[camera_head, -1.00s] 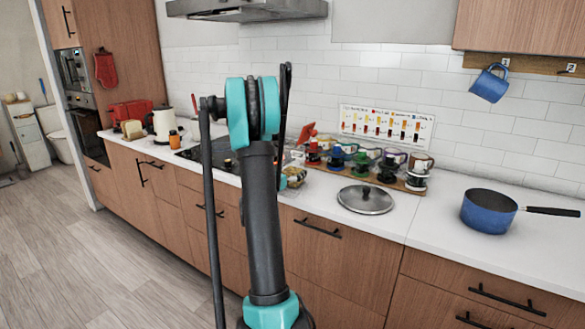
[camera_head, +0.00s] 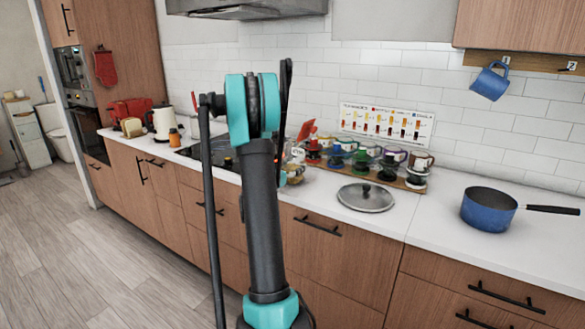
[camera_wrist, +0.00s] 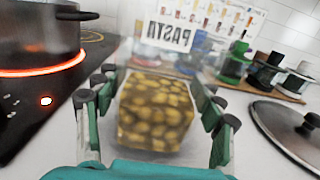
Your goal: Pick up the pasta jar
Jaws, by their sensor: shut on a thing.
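The clear pasta jar (camera_wrist: 155,105) stands between my gripper's fingers in the wrist view, with a PASTA label on its upper part and brownish-yellow pasta in its lower part. My gripper (camera_wrist: 158,85) is shut on the jar, with fingers on its left and right sides. In the head view, part of the jar (camera_head: 298,155) shows just right of my arm. My arm hides the rest of the jar and most of the gripper there. I cannot tell whether the jar's base touches the counter.
A dark pot (camera_wrist: 40,35) sits on a glowing red burner close on the left. A rack of coloured coffee drippers (camera_head: 365,162) and a lid (camera_head: 366,197) lie on the right. A blue saucepan (camera_head: 488,210) stands farther right, with clear counter between.

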